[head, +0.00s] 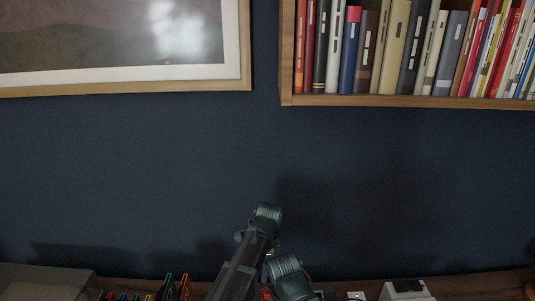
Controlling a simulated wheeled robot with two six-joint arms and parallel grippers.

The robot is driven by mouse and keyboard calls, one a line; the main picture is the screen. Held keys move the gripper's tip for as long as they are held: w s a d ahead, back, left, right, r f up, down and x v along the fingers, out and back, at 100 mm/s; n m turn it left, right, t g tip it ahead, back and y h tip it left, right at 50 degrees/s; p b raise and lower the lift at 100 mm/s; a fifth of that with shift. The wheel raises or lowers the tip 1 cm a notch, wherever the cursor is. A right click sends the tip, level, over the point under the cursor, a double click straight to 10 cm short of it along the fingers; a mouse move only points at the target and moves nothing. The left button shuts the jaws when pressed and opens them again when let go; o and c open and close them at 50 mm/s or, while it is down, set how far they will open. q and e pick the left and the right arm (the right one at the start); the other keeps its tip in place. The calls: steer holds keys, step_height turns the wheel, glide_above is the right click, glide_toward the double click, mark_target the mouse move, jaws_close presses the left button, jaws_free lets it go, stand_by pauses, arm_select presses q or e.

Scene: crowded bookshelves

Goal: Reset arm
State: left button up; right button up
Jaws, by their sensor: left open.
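My left arm (240,268) comes up from the bottom edge in the head view, a little left of the middle. Its upper joint stands in front of the dark wall, and it bends back down from there. My left gripper (290,283) is low at the bottom edge, just right of the arm link. Its jaws are open, though its fingertips are small and partly hidden. I see nothing held in it. My right gripper is not in view.
A wooden wall shelf (410,101) full of upright books is at the upper right. A framed picture (120,88) hangs at the upper left. Along the bottom are a grey box (45,283), several colourful items (170,289) and a white object (405,290). The wall between is bare.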

arm_select(q)
steer(key=s+a+n, duration=1.3)
steer(key=a+n, duration=0.3)
steer(key=n, duration=0.1)
steer(key=s+d+m, duration=0.4)
steer(key=s+d, duration=0.1)
steer(key=d, duration=0.6)
steer(key=shift+s, duration=0.25)
